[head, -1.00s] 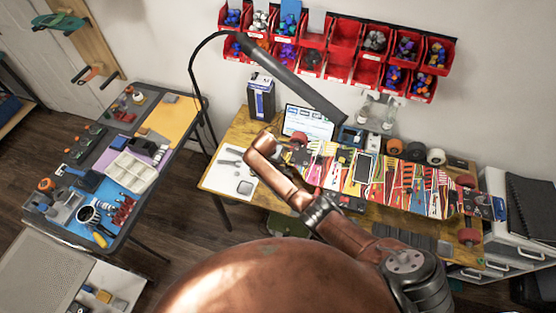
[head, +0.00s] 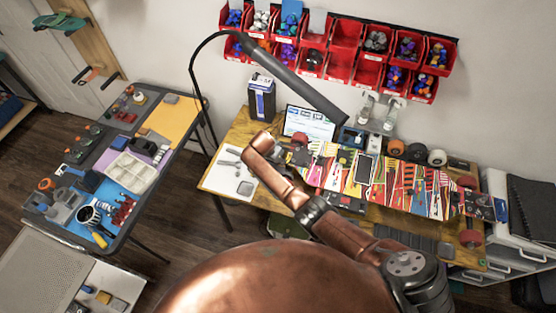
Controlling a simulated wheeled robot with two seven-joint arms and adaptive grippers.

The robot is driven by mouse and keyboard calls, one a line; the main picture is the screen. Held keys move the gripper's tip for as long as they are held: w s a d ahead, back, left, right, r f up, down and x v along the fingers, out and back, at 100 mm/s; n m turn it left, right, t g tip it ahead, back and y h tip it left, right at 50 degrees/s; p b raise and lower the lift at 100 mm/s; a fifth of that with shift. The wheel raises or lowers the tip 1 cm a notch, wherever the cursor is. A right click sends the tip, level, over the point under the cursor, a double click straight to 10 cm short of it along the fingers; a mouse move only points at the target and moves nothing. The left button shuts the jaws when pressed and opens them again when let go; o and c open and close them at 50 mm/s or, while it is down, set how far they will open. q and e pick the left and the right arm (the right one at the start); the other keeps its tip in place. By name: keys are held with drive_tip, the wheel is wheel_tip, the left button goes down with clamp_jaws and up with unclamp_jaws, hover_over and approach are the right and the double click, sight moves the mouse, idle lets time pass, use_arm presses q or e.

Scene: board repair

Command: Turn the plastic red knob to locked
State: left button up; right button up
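I cannot pick out a plastic red knob for certain. A long board (head: 388,186) with a colourful striped pattern lies on the wooden workbench (head: 226,180), with red wheels at its ends, such as the red wheel (head: 469,238) at the front right. Small red parts (head: 124,212) also lie on the dark table at the left, too small to tell apart. One copper arm of mine crosses the middle of the view, over the bench's front edge. Neither gripper shows in the head view.
A black lamp arm (head: 300,88) reaches over the bench. Red bins (head: 342,34) hang on the wall. A laptop (head: 308,122) and several loose wheels (head: 416,152) stand behind the board. A white tray (head: 130,172) sits on the left table. Floor shows between the tables.

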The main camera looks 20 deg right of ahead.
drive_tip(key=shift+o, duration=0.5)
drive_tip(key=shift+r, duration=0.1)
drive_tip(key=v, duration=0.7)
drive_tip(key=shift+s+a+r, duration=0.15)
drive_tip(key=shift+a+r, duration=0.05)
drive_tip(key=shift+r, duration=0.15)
